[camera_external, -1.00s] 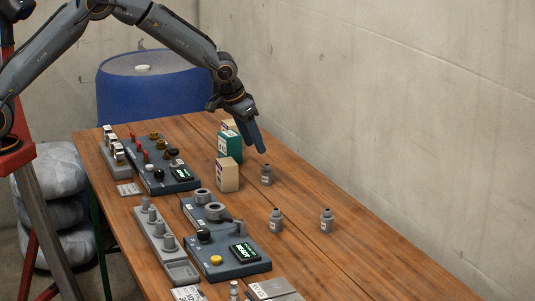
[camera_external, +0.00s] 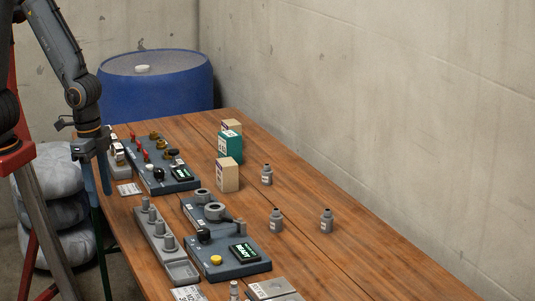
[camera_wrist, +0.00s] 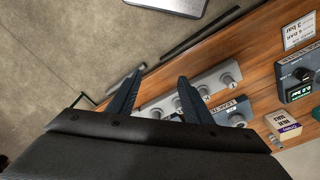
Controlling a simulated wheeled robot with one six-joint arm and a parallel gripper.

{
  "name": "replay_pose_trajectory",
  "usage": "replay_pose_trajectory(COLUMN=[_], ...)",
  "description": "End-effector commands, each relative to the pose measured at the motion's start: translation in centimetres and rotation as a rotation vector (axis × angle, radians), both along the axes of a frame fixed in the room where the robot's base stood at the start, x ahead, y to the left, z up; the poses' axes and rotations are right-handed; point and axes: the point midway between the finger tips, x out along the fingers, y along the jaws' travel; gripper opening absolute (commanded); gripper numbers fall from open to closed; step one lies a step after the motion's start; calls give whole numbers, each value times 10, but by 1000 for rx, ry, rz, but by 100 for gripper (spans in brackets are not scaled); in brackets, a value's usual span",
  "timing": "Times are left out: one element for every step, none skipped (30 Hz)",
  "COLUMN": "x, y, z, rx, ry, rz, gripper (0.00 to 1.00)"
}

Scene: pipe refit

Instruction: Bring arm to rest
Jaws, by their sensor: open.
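My gripper (camera_external: 95,172) hangs fingers down at the left edge of the wooden table in the external view, in front of the far end of the control panels. In the wrist view my gripper (camera_wrist: 160,92) shows two dark blue fingers spread apart with nothing between them. My arm is folded back to the left side of the external view.
The table (camera_external: 330,262) carries a far panel (camera_external: 178,186), a near panel (camera_external: 225,262), a grey peg rack (camera_external: 153,228), several boxes (camera_external: 228,175) and small grey bottles (camera_external: 326,221). A blue barrel (camera_external: 155,95) and grey sacks (camera_external: 55,175) stand beyond and beside it.

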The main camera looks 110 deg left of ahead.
Motion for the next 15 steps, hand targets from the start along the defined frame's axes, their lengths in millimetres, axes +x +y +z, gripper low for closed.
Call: replay_pose_trajectory(x=[-13, -18, -23, -25, -27, -28, -28, -28, -28, -27, -27, -27, -27, -27, -27], y=[-8, -11, -13, -14, -15, -15, -15, -15, -15, -15, -15, -15, -15, -15, -15], z=[-1, -2, -2, -3, -3, -3, -3, -3, -3, -3, -3, -3, -3, -3, -3], rx=[-2, -2, -4, -3, -4, -4, -4, -4, -4, -4, -3, -3, -3, -3, -4], ry=[7, 11, 14, 16, 17, 18, 19, 19, 19, 18, 18, 18, 18, 18, 18], rz=[-24, -33, -41, -46, -48, -50, -50, -49, -49, -48, -48, -48, -48, -48, -47], gripper=[46, 46, 46, 46, 46, 46, 46, 46, 46, 46, 46, 46, 46, 46, 46])
